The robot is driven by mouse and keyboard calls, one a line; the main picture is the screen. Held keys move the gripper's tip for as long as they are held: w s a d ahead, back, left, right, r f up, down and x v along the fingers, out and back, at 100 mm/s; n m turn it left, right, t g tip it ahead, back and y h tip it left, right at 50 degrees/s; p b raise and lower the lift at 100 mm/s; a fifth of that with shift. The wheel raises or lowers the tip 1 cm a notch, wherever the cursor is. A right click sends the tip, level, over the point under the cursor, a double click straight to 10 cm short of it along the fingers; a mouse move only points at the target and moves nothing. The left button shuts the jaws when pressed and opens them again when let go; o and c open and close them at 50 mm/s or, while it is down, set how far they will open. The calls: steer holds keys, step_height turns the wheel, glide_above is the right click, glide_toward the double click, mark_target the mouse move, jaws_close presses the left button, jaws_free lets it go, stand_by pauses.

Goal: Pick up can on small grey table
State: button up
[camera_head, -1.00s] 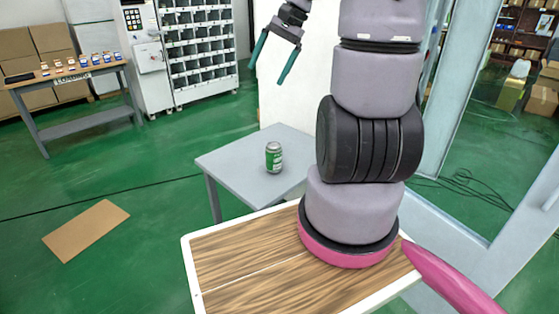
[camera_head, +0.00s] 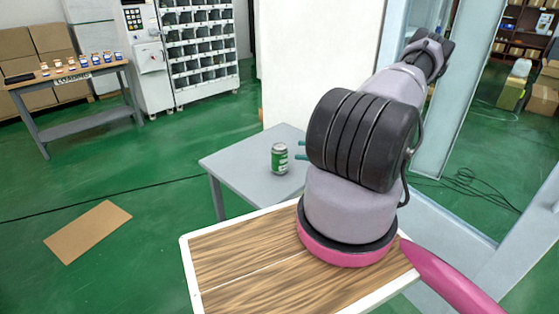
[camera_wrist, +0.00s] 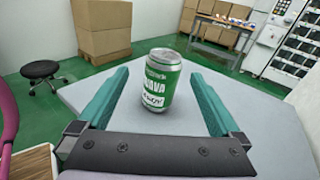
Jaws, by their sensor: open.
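A green and silver can (camera_head: 279,158) stands upright on the small grey table (camera_head: 236,171). In the wrist view the can (camera_wrist: 160,82) stands upright between and slightly beyond the teal fingers of my gripper (camera_wrist: 160,85). The grey table top (camera_wrist: 200,120) fills the area below it. My gripper is open, with a clear gap between each finger and the can.
A wooden-topped surface (camera_head: 235,265) with a white rim is in front of the grey table. A loading table (camera_head: 75,105) with small boxes and a vending cabinet (camera_head: 205,65) stand at the back left. A black stool (camera_wrist: 42,72) and cardboard boxes (camera_wrist: 103,28) show in the wrist view.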

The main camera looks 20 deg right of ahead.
mark_target(279, 154)
steer(key=f, duration=0.1)
steer(key=m+t, duration=0.1)
steer(key=f, duration=0.1)
steer(key=shift+s+d+f+m+t+h, duration=0.25)
steer(key=shift+d+f+m+t+h, duration=0.05)
steer(key=shift+d+f+t, duration=0.1)
steer(key=shift+w+a+f, duration=0.15)
steer(key=shift+w, duration=0.05)
steer(key=x, duration=1)
steer(key=shift+a+f, duration=0.15)
steer(key=shift+f, duration=0.05)
jaws_close()
